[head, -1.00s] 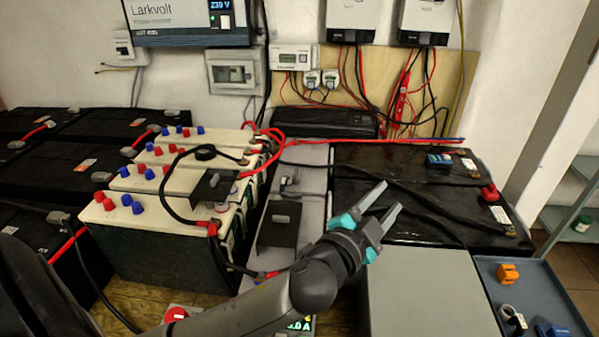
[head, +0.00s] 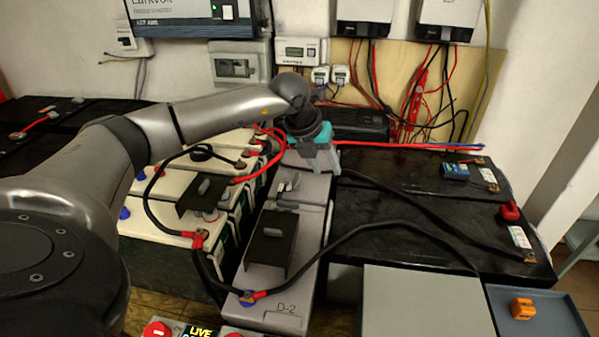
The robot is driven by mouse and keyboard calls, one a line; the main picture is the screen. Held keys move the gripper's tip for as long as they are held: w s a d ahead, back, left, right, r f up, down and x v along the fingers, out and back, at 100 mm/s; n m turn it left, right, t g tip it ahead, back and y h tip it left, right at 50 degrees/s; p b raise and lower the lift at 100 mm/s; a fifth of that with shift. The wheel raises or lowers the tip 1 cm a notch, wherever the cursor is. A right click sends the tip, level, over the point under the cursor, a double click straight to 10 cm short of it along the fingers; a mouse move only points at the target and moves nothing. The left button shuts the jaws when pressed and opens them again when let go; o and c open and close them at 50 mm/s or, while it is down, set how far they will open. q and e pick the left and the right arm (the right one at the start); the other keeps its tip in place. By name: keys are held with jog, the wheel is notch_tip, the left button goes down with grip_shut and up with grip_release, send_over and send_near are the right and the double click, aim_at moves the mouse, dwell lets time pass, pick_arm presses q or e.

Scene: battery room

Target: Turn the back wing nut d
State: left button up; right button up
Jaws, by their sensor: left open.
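A row of grey batteries (head: 310,208) runs back from the one marked D-2 (head: 285,309). A small grey wing-shaped piece (head: 288,184) sits on top toward the back; I cannot tell for sure whether it is wing nut d. My left gripper (head: 318,168) is open and points down over the far end of the grey row, behind and right of that piece. Its fingers look empty, and what lies under them is hidden. My left arm crosses in front of the cream batteries. My right gripper is not in view.
Black shields (head: 268,254) and (head: 203,193) with grey knobs stand on the grey and cream batteries. Red cables (head: 258,172) and a black cable (head: 380,192) run close to the gripper. A black box (head: 360,124) stands behind. Black batteries (head: 420,220) fill the right.

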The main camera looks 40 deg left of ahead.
pick_arm(q)
jog(key=s+a+r+n+g+y, duration=0.1)
jog(key=a+r+n+y, duration=0.15)
jog(key=a, duration=0.65)
jog(key=b, duration=0.4)
send_near(295, 179)
jog(key=shift+m+y, duration=0.45)
jog(key=x, duration=0.3)
jog(key=d+x, duration=0.1)
jog(key=x, duration=0.1)
jog(key=shift+s, duration=0.1)
jog(key=shift+b+x, duration=0.5)
jog(key=shift+x, duration=0.4)
jog(key=shift+b+x, duration=0.3)
jog(key=shift+x, duration=0.5)
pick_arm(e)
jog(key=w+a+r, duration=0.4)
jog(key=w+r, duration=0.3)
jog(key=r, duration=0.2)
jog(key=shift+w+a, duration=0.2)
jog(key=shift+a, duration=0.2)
pick_arm(q)
jog(key=shift+c, duration=0.2)
grip_shut()
